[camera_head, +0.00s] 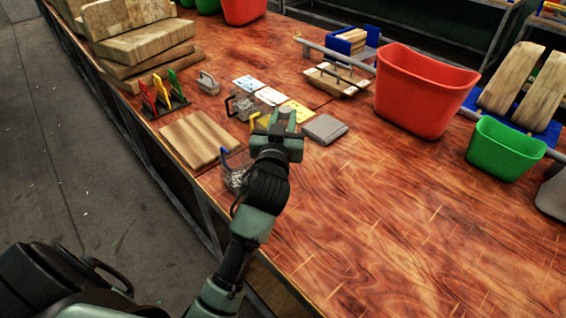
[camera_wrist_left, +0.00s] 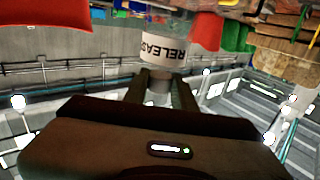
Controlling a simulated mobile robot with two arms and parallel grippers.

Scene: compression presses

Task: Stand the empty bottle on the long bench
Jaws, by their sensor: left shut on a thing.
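The bottle (camera_wrist_left: 168,48) is clear, with a white label reading "RELEASE", and shows in the left wrist view beyond my fingers. My left gripper (camera_wrist_left: 162,86) is shut on its narrow grey neck end. The bottle's far end is cut off or lost against the background there. In the head view my left gripper (camera_head: 283,118) is over the long bench (camera_head: 400,210), which has a reddish wood top. The arm and gripper mostly hide the bottle in this view. I cannot tell whether the bottle touches the bench. My right gripper is not in view.
Around the gripper lie a wooden board (camera_head: 200,139), a grey pad (camera_head: 325,129), several cards (camera_head: 270,96) and small clamped presses (camera_head: 243,105). A red bin (camera_head: 422,92) and green bin (camera_head: 504,149) stand to the right. The bench's front right is clear.

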